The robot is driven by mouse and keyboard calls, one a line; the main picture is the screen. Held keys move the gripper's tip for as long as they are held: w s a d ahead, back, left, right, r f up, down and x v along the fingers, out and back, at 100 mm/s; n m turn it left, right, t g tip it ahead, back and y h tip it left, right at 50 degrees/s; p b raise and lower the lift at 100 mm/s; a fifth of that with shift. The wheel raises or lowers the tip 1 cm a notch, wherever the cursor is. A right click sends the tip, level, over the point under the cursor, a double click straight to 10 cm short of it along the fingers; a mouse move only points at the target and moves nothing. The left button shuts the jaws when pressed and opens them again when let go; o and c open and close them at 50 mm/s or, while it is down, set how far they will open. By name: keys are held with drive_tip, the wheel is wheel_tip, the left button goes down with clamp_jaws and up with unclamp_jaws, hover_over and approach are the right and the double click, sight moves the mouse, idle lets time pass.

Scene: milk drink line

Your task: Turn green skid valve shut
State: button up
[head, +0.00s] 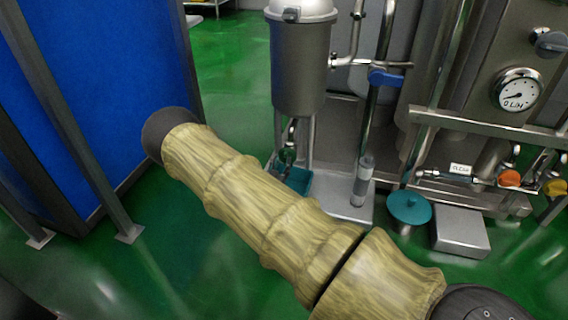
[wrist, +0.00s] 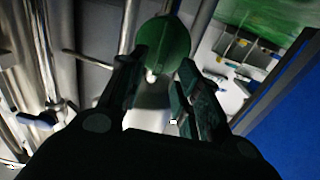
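A green round part (wrist: 163,45) shows just beyond my fingertips in the wrist view; it looks like the green skid valve's handle. In the head view a small dark green part (head: 288,155) sits on the pipe under the grey tank, partly behind my arm. My gripper (wrist: 158,82) has its two dark fingers apart, with a clear gap between them. The green part is ahead of the gap, close to the left fingertip; I cannot tell whether they touch.
A grey tank (head: 298,60) stands above the valve. A blue-handled valve (head: 386,78) is on the pipe to its right. A teal-topped container (head: 408,207) and a steel box (head: 460,232) stand on the floor. A blue panel (head: 105,80) is at the left. Open green floor lies at the front left.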

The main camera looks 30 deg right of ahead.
sight(285, 157)
drive_tip(key=shift+b+x, duration=0.45)
drive_tip(key=shift+x, duration=1.3)
clamp_jaws()
